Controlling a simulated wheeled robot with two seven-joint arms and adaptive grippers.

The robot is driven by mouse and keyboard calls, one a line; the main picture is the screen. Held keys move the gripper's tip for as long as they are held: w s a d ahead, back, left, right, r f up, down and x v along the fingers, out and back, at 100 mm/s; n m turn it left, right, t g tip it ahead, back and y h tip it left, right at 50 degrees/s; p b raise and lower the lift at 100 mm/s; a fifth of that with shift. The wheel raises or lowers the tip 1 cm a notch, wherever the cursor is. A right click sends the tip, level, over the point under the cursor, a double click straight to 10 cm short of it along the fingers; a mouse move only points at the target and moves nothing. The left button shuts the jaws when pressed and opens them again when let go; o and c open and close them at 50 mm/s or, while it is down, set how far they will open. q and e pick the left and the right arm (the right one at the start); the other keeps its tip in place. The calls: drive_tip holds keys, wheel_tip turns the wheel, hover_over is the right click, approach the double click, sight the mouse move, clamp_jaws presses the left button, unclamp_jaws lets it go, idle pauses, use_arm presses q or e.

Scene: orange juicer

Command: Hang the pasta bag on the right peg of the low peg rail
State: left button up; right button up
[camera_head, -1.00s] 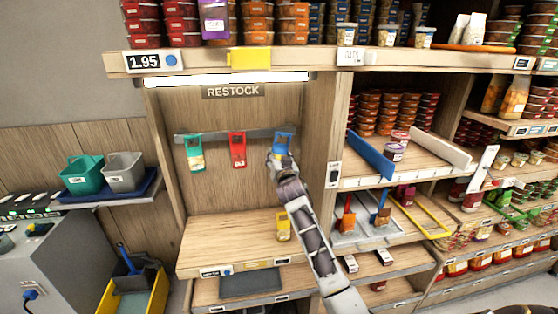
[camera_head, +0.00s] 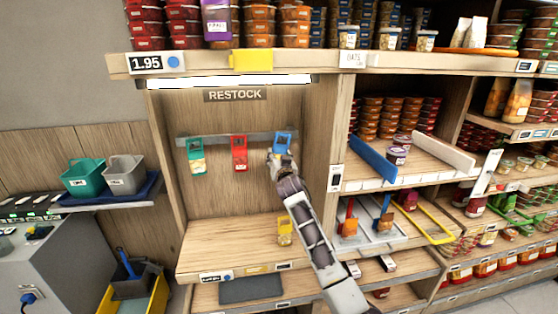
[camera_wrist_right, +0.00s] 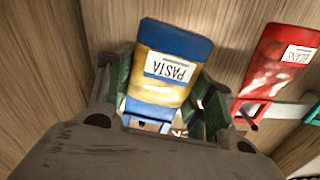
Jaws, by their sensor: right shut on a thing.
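The blue-and-yellow pasta bag (camera_head: 283,139) is at the right end of the low peg rail (camera_head: 220,139) in the head view. In the right wrist view the bag (camera_wrist_right: 167,65) appears upside down, with its PASTA label readable and its blue handle loop at the bottom. My right gripper (camera_head: 279,160) is shut on the bag, with a green-padded finger on each side of it. The right peg is hidden behind the bag and gripper, so I cannot tell whether the loop is around it. My left gripper is out of view.
A red bag (camera_head: 240,152) hangs mid-rail, and a green-topped bag (camera_head: 196,155) hangs at the left. A yellow bag (camera_head: 285,230) stands on the shelf board (camera_head: 225,250) below. The bay's side panels and the lit shelf above enclose the space.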

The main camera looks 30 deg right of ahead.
drive_tip(key=shift+b+x, duration=0.4)
drive_tip(key=shift+x, duration=0.7)
drive_tip(key=shift+w+d+f+b, duration=0.15)
drive_tip(key=shift+w+f+b, duration=0.3)
drive_tip(key=shift+w, duration=0.1)
drive_tip(key=o, duration=1.1)
drive_tip(key=shift+s, duration=0.1)
